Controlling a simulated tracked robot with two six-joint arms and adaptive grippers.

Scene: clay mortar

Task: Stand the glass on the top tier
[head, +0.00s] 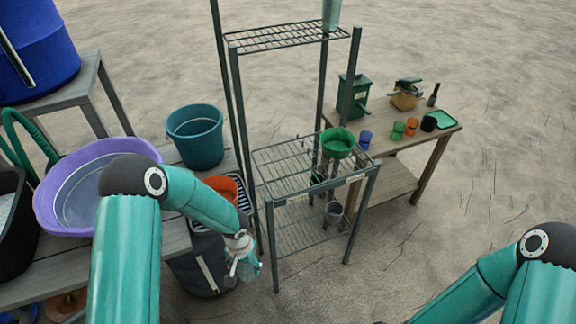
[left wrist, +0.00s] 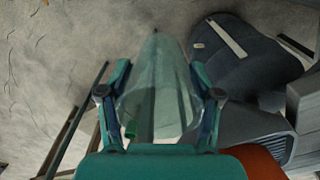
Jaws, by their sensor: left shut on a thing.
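My left gripper (head: 243,262) is shut on a clear glass, which shows in the left wrist view (left wrist: 157,90) between the two fingers. In the head view the glass (head: 250,268) is small and partly hidden by the gripper. It hangs left of the metal rack and well below the top tier (head: 262,40), a wire shelf at the rack's upper end. A grey-green upright object (head: 331,14) stands at the top tier's right end, cut off by the frame edge. My right arm comes in at the lower right; its gripper is out of view.
The rack's middle tier (head: 285,155) holds a green funnel-like bowl (head: 338,143). A wooden table (head: 400,140) with coloured cups stands behind right. Most of the top tier is clear.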

